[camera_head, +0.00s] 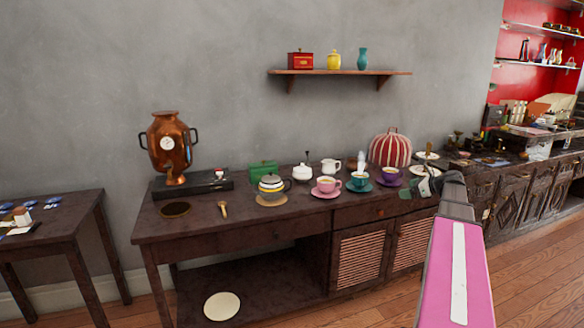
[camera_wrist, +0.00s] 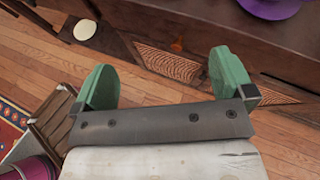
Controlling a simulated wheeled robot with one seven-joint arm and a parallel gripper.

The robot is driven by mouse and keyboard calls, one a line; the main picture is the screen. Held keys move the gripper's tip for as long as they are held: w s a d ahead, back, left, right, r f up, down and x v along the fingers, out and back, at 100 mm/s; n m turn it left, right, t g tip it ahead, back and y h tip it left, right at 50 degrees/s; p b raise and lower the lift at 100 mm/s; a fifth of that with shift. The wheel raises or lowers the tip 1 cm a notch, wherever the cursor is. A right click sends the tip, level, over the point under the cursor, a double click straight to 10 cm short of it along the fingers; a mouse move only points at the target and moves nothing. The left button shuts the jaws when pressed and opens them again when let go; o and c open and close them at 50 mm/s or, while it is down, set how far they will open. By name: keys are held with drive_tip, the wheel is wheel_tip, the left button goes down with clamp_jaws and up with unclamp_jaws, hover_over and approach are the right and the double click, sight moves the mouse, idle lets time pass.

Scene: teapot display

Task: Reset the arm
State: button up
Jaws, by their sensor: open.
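My gripper (camera_wrist: 163,78) shows in the wrist view with its two green fingers spread wide apart and nothing between them. Beyond the fingers are the wooden floor and the table's slatted doors. In the head view my pink arm rises from the bottom right. Its end, with the gripper (camera_head: 420,191), is in front of the right end of the dark table (camera_head: 290,227). The gripper is small there and partly hidden by the wrist. A purple cup (camera_head: 391,175) on its saucer is just left of and behind the gripper.
A striped teapot (camera_head: 271,187), a pink cup (camera_head: 327,185), a teal cup (camera_head: 360,180) and a copper samovar (camera_head: 168,150) stand on the table. A wall shelf (camera_head: 340,72) holds several containers. A side table (camera_head: 60,224) is at left. The floor (camera_head: 350,297) in front is clear.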

drive_tip(key=s+a+f+n+g+h, duration=0.25)
drive_tip(key=s+a+f+n, duration=0.3)
drive_tip(key=a+f, duration=0.3)
drive_tip(key=s+a+f+n+g+h, duration=0.1)
drive_tip(key=s+a+f+n+g, duration=0.25)
drive_tip(key=a+f+n, duration=0.4)
drive_tip(key=s+a+f+n+g+h, duration=0.1)
drive_tip(key=s+a+f+n+h, duration=0.1)
drive_tip(key=s+a+f+n, duration=0.3)
drive_tip(key=s+a+f+n+g+h, duration=0.1)
drive_tip(key=s+a+f+n+h, duration=0.2)
drive_tip(key=s+a+n, duration=0.4)
drive_tip(key=s+f, duration=0.1)
drive_tip(key=s, duration=0.2)
drive_tip(key=shift+s+a+f+g, duration=0.15)
drive_tip(key=shift+a+f+g, duration=0.15)
drive_tip(key=shift+f+g, duration=0.1)
